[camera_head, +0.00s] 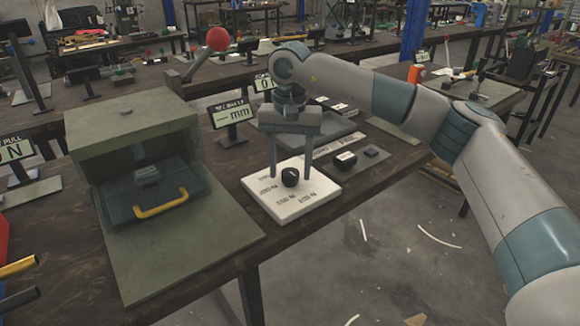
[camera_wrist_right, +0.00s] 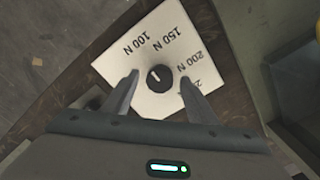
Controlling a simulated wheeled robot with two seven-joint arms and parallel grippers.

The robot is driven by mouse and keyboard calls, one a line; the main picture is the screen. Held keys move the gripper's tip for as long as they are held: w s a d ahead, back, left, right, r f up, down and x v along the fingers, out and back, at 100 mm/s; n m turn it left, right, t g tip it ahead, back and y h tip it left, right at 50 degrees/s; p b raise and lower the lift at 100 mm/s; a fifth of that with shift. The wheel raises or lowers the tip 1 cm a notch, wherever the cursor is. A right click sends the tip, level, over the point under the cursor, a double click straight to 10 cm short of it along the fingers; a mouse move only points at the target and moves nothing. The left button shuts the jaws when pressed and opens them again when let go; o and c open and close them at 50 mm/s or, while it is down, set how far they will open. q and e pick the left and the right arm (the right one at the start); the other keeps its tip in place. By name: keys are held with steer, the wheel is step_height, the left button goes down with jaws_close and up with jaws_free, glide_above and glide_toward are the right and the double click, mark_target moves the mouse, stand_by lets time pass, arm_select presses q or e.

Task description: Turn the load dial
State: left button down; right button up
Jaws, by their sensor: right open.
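The load dial is a small black round knob (camera_head: 290,177) on a white plate (camera_head: 262,194) with printed force labels. It also shows in the right wrist view as the black knob (camera_wrist_right: 159,77) with a pale pointer line, on the plate (camera_wrist_right: 120,68) marked 100 N, 150 N and 200 N; a further label is partly hidden by a finger. My right gripper (camera_head: 292,174) points down over the plate, its two fingers apart on either side of the knob. In the wrist view the gripper (camera_wrist_right: 159,82) is open, with gaps between knob and fingers. My left gripper is not in view.
A green press housing (camera_head: 135,130) with a yellow-handled drawer (camera_head: 160,203) stands left of the plate. A small display reading mm (camera_head: 233,113) stands behind. A dark pad (camera_head: 345,170) with a black knob lies to the right. The table's front edge is close to the plate.

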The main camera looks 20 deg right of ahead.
mark_target(290, 172)
step_height(290, 172, up, 17)
stand_by(0.9)
